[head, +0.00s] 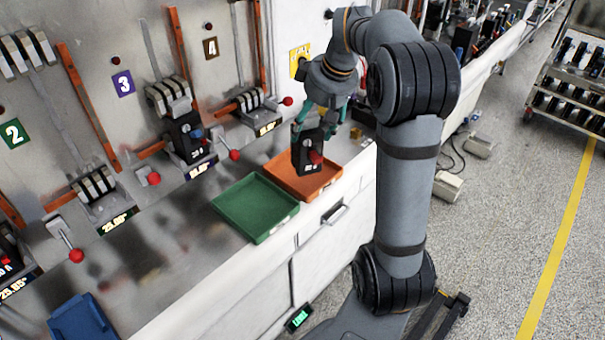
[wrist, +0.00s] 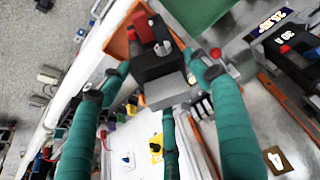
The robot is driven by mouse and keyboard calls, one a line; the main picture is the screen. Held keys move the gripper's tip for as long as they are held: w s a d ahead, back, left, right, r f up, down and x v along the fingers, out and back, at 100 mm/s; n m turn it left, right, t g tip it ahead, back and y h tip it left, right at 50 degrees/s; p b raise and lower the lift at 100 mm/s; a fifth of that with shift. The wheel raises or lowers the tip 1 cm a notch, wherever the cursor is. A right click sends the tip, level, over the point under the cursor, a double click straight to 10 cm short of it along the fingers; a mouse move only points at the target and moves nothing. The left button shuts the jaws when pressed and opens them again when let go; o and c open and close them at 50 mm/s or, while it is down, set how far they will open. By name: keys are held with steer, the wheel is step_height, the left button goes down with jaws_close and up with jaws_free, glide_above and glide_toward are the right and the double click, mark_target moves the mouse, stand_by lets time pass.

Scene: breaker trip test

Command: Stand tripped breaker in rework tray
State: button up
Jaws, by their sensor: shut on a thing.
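My gripper (head: 321,118) is shut on a black breaker (head: 306,158) with a red lever. The breaker is upright, over or in the orange tray (head: 328,184); I cannot tell whether its base touches the tray floor. In the wrist view the teal fingers (wrist: 158,76) lie on both sides of the breaker (wrist: 150,62), with the orange tray (wrist: 118,44) beyond it. A green tray (head: 252,212) lies to the left of the orange one and is empty.
Another black breaker (head: 186,138) sits in a test station on the panel at left. Levers with red knobs (head: 233,155) stick out along the bench. A blue tray (head: 84,320) lies at the lower left. A small yellowish block (head: 356,133) is behind the orange tray.

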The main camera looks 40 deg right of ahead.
steer(key=s+d+r, duration=0.1)
steer(key=s+d, duration=0.1)
steer(key=d, duration=0.6)
steer(key=w+a+f+p, duration=0.3)
steer(key=w+f+p, duration=0.1)
steer(key=w+f, duration=0.6)
steer(key=shift+w+a+f+n, duration=0.15)
steer(key=shift+w+f+n, duration=0.1)
steer(key=shift+w+n, duration=0.15)
steer(key=o, duration=2)
steer(key=shift+f, duration=0.1)
steer(key=b+v, duration=0.1)
steer(key=v, duration=1.1)
